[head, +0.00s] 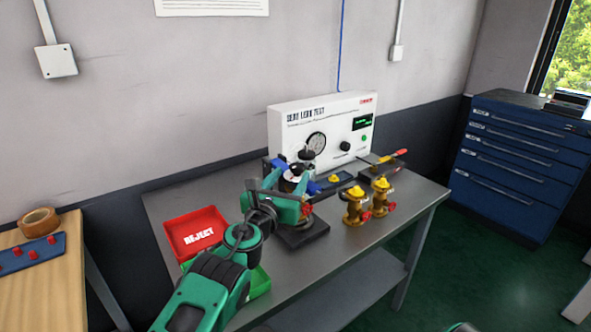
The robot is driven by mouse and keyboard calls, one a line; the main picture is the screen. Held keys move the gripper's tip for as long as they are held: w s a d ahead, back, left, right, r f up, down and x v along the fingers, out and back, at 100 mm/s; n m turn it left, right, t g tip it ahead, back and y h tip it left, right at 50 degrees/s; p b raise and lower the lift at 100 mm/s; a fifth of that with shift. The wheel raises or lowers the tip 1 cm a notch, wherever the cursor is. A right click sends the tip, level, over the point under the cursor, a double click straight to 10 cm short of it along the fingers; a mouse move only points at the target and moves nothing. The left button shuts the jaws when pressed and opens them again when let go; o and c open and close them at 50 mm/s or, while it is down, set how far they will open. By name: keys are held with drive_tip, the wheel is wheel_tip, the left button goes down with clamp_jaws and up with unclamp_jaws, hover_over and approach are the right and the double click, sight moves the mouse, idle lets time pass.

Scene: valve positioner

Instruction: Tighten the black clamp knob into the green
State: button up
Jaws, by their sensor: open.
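A black knob (306,155) tops the clamp fixture, which stands on a dark base plate (304,236) on the grey bench. It looks like the clamp knob. My gripper (292,187) is open in front of the fixture, just below this knob. My green arm and hand hide much of the fixture and whatever it holds. I cannot tell whether the fingers touch anything. Behind stands the white seat leak test box (287,116) with a round dial gauge (317,143). Its needle and any green zone are too small to read.
Two yellow valves with red parts (355,207) (380,196) stand to the right on the bench (405,203). A red reject tray (178,228) is left; a green tray (260,283) is partly behind my arm. A red-and-yellow-handled tool (391,157) lies at the back right.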

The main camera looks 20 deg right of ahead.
sight(294, 172)
drive_tip(key=shift+x, duration=3.05)
drive_tip(key=c, duration=1.1)
